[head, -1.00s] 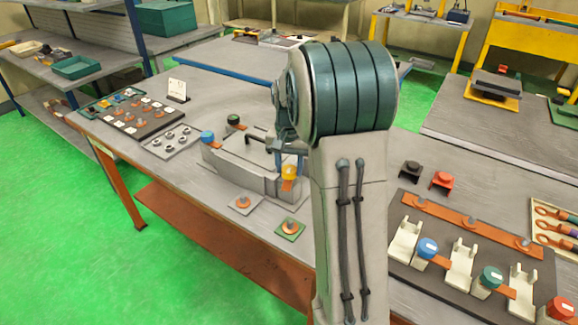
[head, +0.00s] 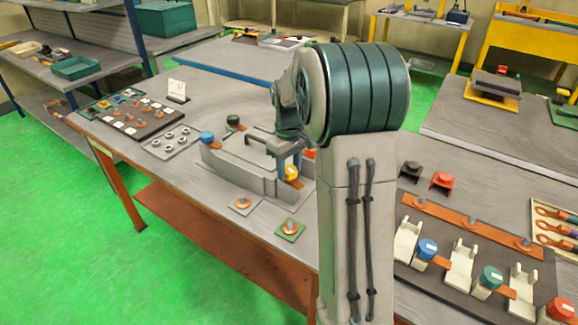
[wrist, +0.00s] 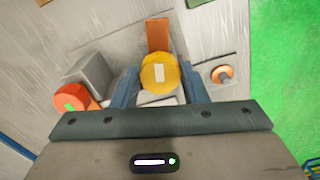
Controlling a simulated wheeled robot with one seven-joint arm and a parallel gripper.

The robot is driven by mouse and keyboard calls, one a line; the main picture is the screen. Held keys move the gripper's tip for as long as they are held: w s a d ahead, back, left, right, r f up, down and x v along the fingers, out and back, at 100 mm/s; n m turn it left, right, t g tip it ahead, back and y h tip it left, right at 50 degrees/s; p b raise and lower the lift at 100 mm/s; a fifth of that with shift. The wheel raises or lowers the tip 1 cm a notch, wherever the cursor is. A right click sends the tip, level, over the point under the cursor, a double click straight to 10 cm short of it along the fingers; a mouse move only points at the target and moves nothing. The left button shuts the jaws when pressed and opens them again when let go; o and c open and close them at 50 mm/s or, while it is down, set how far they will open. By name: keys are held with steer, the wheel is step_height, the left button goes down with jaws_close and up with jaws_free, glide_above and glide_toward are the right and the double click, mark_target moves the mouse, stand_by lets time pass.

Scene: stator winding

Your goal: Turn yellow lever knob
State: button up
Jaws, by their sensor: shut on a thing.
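The yellow lever knob (wrist: 160,72) sits between the two blue fingers of my gripper (wrist: 162,92) in the wrist view. A white mark shows on its top, and an orange lever strip (wrist: 158,36) runs out from it. In the head view the yellow knob (head: 291,172) is at the front right of the grey fixture (head: 232,168), partly hidden by my gripper (head: 287,168). My gripper points down and is shut on the knob.
A blue knob (head: 207,137) and a dark green knob (head: 233,120) stand at the fixture's left. A red-orange knob (wrist: 72,97) is beside my gripper. Plates with orange discs (head: 290,229) lie in front. A rack with colored knobs (head: 428,248) is at the right.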

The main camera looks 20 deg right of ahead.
mark_target(289, 169)
steer(key=shift+s+f+n, duration=0.15)
steer(key=shift+f+n, duration=0.1)
steer(key=shift+n, duration=0.95)
steer(key=o, duration=1)
steer(key=shift+c, duration=0.2)
steer(key=shift+r, duration=0.1)
steer(key=shift+r, duration=0.2)
step_height(289, 169, up, 13)
steer(key=shift+r, duration=0.2)
